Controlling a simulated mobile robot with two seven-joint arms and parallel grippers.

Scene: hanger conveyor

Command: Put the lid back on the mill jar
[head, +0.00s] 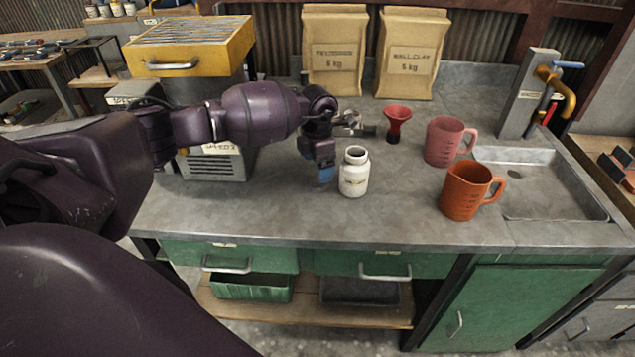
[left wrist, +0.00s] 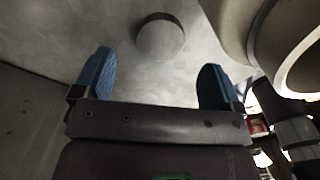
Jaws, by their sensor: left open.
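The white mill jar (head: 354,178) stands upright and uncovered on the bench in the head view. A large pale rounded body at the top right of the left wrist view (left wrist: 283,35) looks like the jar close up. My left gripper (head: 326,174) points down just left of the jar, apart from it. Its blue fingers are open with nothing between them in the left wrist view (left wrist: 157,80). A pale round disc, apparently the lid (left wrist: 160,38), lies on the bench beyond the fingertips. I cannot make out the lid in the head view. My right gripper is out of view.
A red funnel (head: 397,122), a pink jug (head: 443,142) and an orange jug (head: 464,192) stand right of the jar, before the sink (head: 545,192). The mill (head: 215,165) is to the left. The bench front (head: 300,222) is clear.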

